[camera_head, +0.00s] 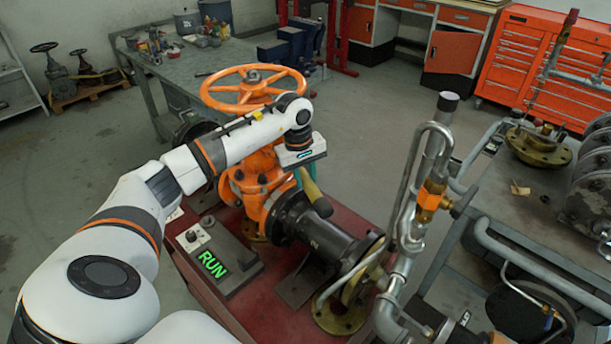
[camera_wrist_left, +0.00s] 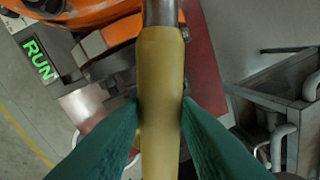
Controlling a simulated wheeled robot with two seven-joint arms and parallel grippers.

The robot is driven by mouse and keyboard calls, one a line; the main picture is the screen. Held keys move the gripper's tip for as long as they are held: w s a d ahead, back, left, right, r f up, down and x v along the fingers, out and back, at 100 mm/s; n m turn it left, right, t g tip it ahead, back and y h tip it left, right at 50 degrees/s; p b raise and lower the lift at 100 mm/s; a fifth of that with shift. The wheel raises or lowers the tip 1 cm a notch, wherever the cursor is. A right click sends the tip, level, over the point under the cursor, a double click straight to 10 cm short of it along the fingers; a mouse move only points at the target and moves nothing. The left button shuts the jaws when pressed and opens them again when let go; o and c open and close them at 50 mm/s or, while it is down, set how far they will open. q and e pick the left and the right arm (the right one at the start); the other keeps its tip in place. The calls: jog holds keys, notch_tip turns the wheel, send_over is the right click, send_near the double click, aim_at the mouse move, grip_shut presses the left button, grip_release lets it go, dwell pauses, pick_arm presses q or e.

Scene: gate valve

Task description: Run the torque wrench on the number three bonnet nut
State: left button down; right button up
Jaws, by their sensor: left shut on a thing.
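In the left wrist view the yellow handle (camera_wrist_left: 161,90) runs up the middle to a grey shaft (camera_wrist_left: 160,12). My left gripper (camera_head: 303,178) is at the valve's right side, its green fingers partly hidden by the wrist. In the left wrist view the gripper (camera_wrist_left: 161,112) is shut on the handle, one finger on each side. The wrench's head and the number three bonnet nut cannot be made out. My right gripper is not in view.
A box with a green RUN display (camera_head: 213,264) sits on the red stand (camera_head: 262,318). The orange handwheel (camera_head: 254,88) rises above the valve. A black flanged pipe (camera_head: 325,237) and grey pipework (camera_head: 410,215) crowd the right. Open floor (camera_head: 365,125) lies behind.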

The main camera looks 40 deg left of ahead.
pick_arm(q)
jog(key=shift+w+r, duration=0.1)
jog(key=shift+r, duration=0.2)
dwell(0.6)
jog(key=shift+r+p, duration=1.15)
jog(key=shift+r, duration=0.95)
